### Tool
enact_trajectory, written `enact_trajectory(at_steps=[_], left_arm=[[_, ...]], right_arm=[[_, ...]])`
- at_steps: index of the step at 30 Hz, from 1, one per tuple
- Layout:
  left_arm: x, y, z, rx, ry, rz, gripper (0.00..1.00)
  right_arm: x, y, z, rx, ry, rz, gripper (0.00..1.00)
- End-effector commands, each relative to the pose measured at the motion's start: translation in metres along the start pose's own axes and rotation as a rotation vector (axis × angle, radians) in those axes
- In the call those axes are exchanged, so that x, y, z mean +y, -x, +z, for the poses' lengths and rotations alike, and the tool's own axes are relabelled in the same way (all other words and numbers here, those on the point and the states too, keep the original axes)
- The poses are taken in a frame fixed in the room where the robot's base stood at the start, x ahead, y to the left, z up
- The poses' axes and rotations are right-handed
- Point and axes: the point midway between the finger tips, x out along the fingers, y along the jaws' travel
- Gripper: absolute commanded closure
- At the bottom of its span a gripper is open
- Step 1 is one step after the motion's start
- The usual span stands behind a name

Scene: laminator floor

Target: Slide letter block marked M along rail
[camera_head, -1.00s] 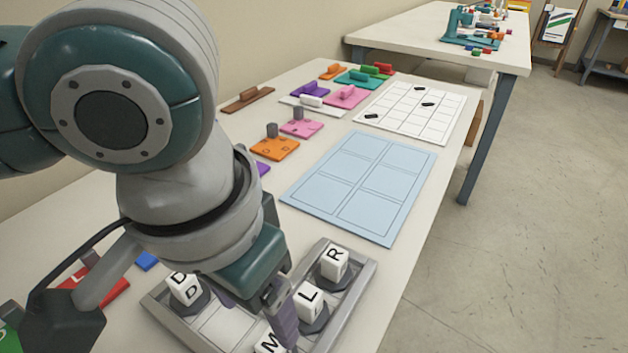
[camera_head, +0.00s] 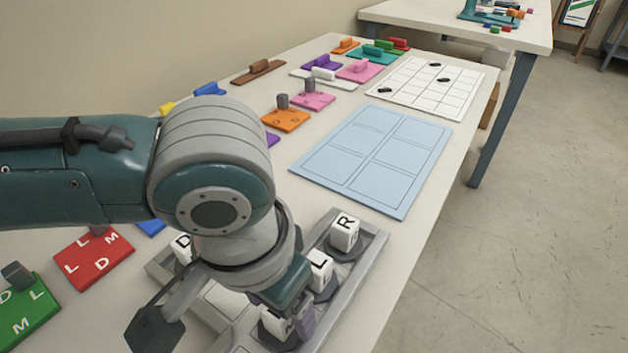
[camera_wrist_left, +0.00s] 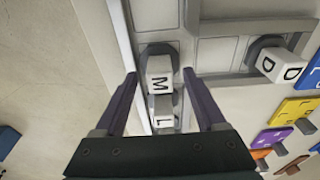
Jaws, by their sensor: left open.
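The white block marked M (camera_head: 274,324) stands on a dark round base in the grey rail frame (camera_head: 362,262), partly hidden by my left gripper in the head view. In the left wrist view the M block (camera_wrist_left: 160,84) lies between the fingertips of my left gripper (camera_wrist_left: 160,73), which is open with a gap on each side. The L block (camera_head: 319,268) is close to M; it also shows between the fingers in the left wrist view (camera_wrist_left: 163,112). The R block (camera_head: 344,232) stands at the frame's far end. The D block (camera_head: 182,247) is at its left, partly hidden by my arm.
A pale blue grid sheet (camera_head: 372,158) lies beyond the frame. Red (camera_head: 95,258), green (camera_head: 30,312) and orange (camera_head: 286,119) lettered plates with knobs lie left and behind. A white grid board (camera_head: 428,90) lies farther back. The table's right edge is clear.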

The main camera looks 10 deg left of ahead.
Motion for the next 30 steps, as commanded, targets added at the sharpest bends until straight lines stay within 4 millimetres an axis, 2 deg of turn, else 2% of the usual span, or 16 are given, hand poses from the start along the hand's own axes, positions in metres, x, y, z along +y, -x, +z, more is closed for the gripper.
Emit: enact_trajectory(at_steps=[11, 30], left_arm=[[-0.0002, -0.0052, -0.0001, 0.000, 0.000, 0.000, 0.28], [-0.0003, -0.0050, 0.0000, 0.000, 0.001, 0.000, 0.98]], right_arm=[[0.0000, -0.0014, 0.0004, 0.000, 0.000, 0.000, 0.28], [0.0002, -0.0014, 0.0002, 0.001, 0.000, 0.000, 0.28]])
